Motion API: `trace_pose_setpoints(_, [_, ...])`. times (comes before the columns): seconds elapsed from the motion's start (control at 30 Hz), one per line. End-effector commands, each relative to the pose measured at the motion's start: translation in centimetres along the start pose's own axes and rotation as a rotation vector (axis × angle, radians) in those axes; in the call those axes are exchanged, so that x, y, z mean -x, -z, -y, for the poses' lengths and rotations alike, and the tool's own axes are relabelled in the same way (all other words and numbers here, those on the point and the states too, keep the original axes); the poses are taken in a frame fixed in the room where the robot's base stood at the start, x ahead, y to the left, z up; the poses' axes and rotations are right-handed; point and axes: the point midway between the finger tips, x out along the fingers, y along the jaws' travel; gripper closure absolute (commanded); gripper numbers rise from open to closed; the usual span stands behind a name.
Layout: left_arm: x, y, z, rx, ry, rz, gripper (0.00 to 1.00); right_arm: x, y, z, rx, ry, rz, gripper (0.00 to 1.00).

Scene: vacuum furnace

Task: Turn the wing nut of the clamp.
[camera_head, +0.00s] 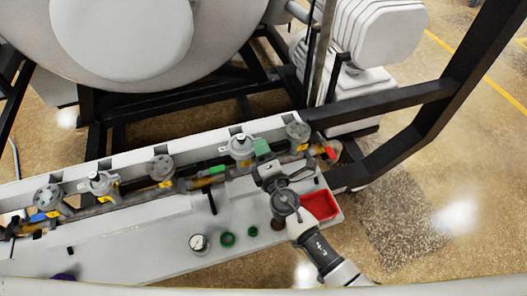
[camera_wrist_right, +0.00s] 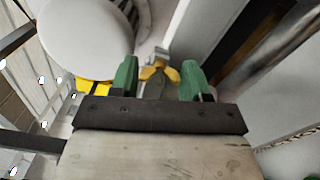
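My right gripper (camera_head: 263,148) reaches in from the lower right in the head view, with green fingertips beside a grey fitting (camera_head: 240,146) on the pipe row. In the right wrist view my right gripper (camera_wrist_right: 158,78) is open, its two green fingers apart. A yellow wing nut (camera_wrist_right: 158,70) shows between and just beyond the fingertips, with a grey metal part by it. I cannot tell whether a finger touches it. In the head view the gripper hides this wing nut, or it is too small to make out. My left gripper is not in view.
A pipe row with several valves and clamps runs along the white bench (camera_head: 140,245). A red tray (camera_head: 320,206) sits at its right end. A gauge (camera_head: 199,243) and green rings (camera_head: 227,239) lie in front. A black frame (camera_head: 435,110) stands right and behind.

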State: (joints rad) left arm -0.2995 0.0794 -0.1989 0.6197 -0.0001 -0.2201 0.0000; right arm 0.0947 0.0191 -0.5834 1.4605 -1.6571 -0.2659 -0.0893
Motion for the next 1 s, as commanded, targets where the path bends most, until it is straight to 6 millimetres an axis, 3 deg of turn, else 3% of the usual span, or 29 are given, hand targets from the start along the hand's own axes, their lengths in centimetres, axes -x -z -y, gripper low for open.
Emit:
trace_pose_setpoints(0.03, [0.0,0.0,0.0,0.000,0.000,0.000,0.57,0.0,0.0,0.0,0.000,0.000,0.000,0.45])
trace_pose_setpoints(0.13, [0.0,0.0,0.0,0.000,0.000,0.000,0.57,0.0,0.0,0.0,0.000,0.000,0.000,0.30])
trace_pose_setpoints(0.47, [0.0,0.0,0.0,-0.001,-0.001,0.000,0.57,0.3,0.0,0.1,-0.002,0.001,0.000,0.30])
trace_pose_setpoints(0.57, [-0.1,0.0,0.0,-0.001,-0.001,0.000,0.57,1.4,0.0,0.2,-0.001,0.002,0.000,0.30])
trace_pose_setpoints(1.0, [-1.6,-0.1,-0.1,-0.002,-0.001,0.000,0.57,9.5,0.1,0.3,-0.001,0.002,0.000,0.30])
